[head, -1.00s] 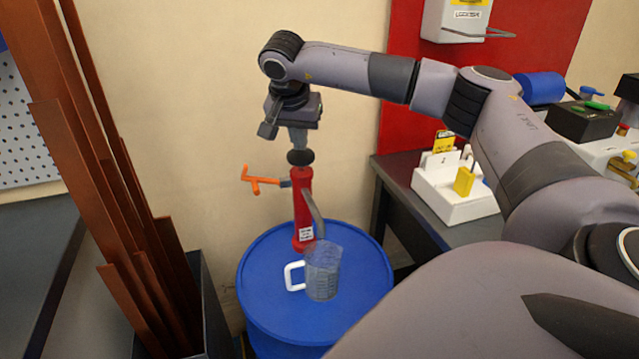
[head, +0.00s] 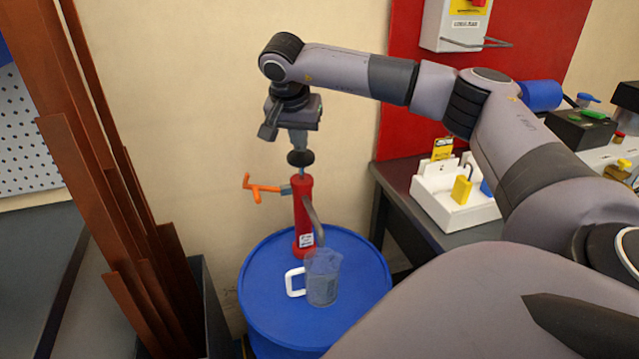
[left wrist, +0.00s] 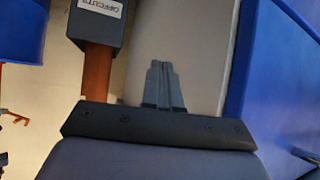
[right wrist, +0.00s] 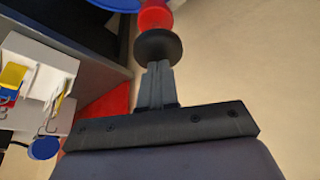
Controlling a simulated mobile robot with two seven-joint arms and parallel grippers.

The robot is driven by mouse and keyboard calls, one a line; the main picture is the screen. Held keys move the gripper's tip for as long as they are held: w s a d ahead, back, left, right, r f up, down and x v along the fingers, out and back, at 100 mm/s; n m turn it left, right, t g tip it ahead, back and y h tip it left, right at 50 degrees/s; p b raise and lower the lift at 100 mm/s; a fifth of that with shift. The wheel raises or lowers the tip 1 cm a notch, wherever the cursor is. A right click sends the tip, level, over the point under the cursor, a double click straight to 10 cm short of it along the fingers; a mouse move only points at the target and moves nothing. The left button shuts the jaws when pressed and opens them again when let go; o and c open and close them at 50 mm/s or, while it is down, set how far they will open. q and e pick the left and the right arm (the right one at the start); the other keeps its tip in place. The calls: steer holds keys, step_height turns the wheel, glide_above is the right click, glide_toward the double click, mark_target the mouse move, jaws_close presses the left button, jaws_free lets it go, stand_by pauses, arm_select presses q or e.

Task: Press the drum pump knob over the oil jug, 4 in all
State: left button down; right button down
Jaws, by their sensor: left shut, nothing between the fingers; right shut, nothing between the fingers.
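The red drum pump (head: 303,212) stands on the blue drum (head: 262,318) with its black knob (head: 300,158) on top. A short stretch of blue-grey rod shows between knob and red body. The clear oil jug (head: 323,280) with a white handle stands on the drum under the pump's spout. My right gripper (head: 299,146) is shut, pointing down, with its fingertips at the knob's top. In the right wrist view the fingertips (right wrist: 157,68) meet the knob (right wrist: 158,47); whether they press cannot be told. My left gripper (left wrist: 163,68) is shut and empty, away from the pump.
An orange handle (head: 262,188) sticks out left of the pump. At right, a dark bench (head: 400,190) carries a white holder (head: 455,208). The wall behind the pump is bare.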

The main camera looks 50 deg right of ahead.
steer(key=shift+r, duration=0.35)
steer(key=shift+r+p, duration=0.25)
steer(key=shift+p, duration=0.2)
steer(key=shift+r+p, duration=1.65)
steer(key=shift+p, duration=0.05)
steer(key=shift+f+b, duration=0.35)
steer(key=shift+f, duration=0.25)
steer(key=shift+s+f+b, duration=0.1)
steer(key=shift+f+b, duration=0.95)
steer(key=shift+f, duration=1.75)
steer(key=shift+r, duration=0.1)
